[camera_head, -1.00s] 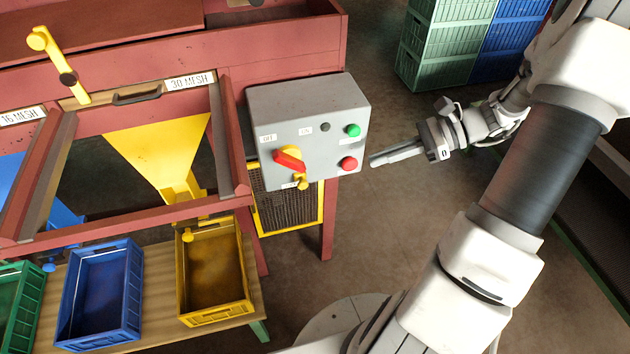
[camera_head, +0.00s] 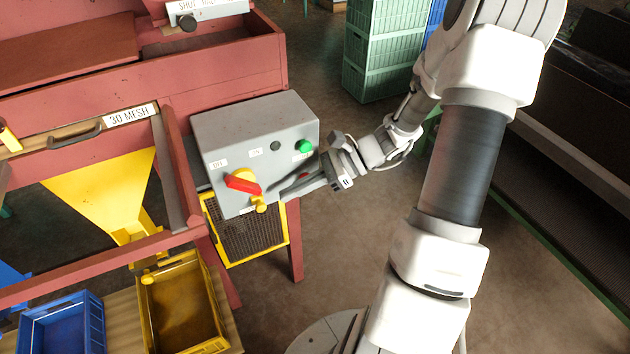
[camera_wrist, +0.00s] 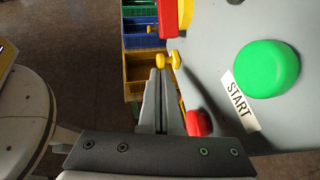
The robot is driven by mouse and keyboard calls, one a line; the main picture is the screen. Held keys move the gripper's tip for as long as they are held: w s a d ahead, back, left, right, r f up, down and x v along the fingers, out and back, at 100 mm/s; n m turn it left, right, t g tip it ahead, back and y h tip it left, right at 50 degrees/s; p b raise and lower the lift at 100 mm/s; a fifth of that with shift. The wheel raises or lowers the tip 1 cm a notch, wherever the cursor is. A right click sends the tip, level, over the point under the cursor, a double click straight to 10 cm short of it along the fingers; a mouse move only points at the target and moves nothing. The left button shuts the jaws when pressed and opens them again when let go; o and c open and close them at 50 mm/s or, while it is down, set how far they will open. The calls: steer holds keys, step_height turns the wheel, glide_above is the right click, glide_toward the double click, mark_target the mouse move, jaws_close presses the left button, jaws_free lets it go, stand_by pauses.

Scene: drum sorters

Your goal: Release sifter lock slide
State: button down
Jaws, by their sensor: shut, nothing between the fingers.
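The grey control box (camera_head: 255,135) is mounted on the end of the red sifter frame. Its panel carries a red switch handle (camera_head: 242,184) on a yellow base, with a small yellow knob (camera_head: 259,204) just below it. I cannot tell for sure whether this knob is the lock slide. The knob also shows in the wrist view (camera_wrist: 174,59), just beyond my fingertips. My gripper (camera_head: 284,192) is shut and empty, in front of the panel's lower right, pointing left toward the knob; in the wrist view the fingertips (camera_wrist: 158,76) look apart from it.
A green START button (camera_head: 304,147) is on the panel; the red button (camera_wrist: 198,123) is close beside my fingers, partly hidden in the head view. A yellow mesh guard (camera_head: 247,230) is below the box. Yellow (camera_head: 183,308) and blue (camera_head: 62,325) crates stand lower left.

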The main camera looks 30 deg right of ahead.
mark_target(257, 205)
steer(key=shift+x, duration=1.75)
steer(key=shift+a, duration=2.55)
steer(key=shift+r, duration=0.1)
steer(key=shift+r+p, duration=0.1)
steer(key=shift+p, duration=0.2)
steer(key=shift+d+r, duration=0.15)
steer(key=shift+d, duration=0.05)
steer(key=p+v, duration=0.3)
steer(key=v, duration=1)
steer(key=shift+s+d, duration=0.15)
steer(key=shift+d, duration=0.2)
